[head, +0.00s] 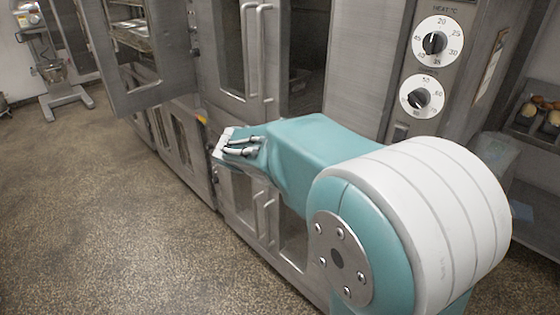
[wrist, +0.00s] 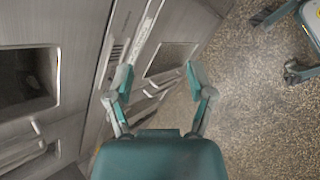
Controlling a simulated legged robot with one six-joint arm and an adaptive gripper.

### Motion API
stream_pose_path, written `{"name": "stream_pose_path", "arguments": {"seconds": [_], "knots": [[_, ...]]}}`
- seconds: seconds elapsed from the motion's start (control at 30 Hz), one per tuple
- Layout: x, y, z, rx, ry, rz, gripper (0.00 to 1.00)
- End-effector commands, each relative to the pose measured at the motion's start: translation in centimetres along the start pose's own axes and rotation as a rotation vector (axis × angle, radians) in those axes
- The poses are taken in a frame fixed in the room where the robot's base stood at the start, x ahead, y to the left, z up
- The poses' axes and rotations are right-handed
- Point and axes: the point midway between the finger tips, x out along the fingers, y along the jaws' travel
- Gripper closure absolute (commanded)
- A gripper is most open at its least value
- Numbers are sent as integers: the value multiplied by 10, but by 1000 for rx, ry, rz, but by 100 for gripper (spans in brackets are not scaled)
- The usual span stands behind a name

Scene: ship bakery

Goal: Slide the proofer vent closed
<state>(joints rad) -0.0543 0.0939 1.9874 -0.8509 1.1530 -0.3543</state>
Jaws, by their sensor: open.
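A small slotted grille (wrist: 117,50), which looks like the proofer vent, shows in the wrist view on the steel front, left of a pale strip (wrist: 143,38). How far its slide is open is too small to tell. My gripper (wrist: 158,72) is open and empty in the wrist view, its two fingers spread wide. The left finger overlaps the steel front just below the grille; contact cannot be told. In the head view my gripper (head: 228,143) reaches to the proofer cabinet (head: 356,65) front, between upper and lower doors. The vent is not clearly visible there.
Two dials (head: 438,42) sit on the panel at upper right. A cabinet door (head: 133,60) stands open at upper left. Lower glazed doors with bar handles (head: 262,218) lie below my arm. The speckled floor (head: 90,220) at left is clear. A mixer stand (head: 65,90) is farther back.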

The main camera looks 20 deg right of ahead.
Motion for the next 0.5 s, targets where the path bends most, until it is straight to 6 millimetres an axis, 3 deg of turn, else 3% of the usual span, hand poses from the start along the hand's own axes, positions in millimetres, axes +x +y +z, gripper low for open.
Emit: {"name": "stream_pose_path", "arguments": {"seconds": [0.3, 0.5], "knots": [[54, 54, -82, -408, -276, 213, 31], [85, 71, -144, -650, -449, 355, 31]]}}
